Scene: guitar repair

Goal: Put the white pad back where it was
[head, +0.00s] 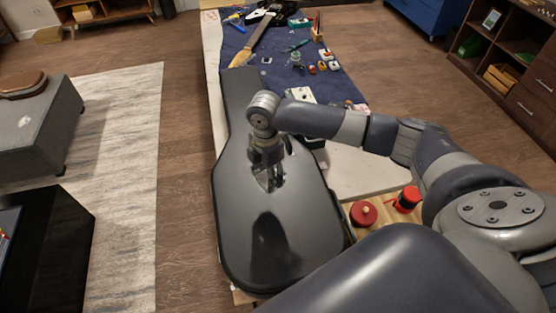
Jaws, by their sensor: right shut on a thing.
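My right gripper (271,184) points down over the wide body of a black guitar case (235,240). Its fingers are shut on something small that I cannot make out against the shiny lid. I cannot tell whether the fingers touch the lid. I cannot identify the white pad with certainty. A white, box-like thing (303,94) lies behind my right forearm, partly covered by it. A small pale patch (24,121) shows on the grey ottoman at the left. My left gripper is out of view.
The case lies along the workbench (213,50). A blue mat (285,85) beyond holds a guitar, tools and small bottles. Red spools (363,213) stand on a wooden board at the right. A grey ottoman (45,145) and a black cabinet (55,240) stand left, across open floor.

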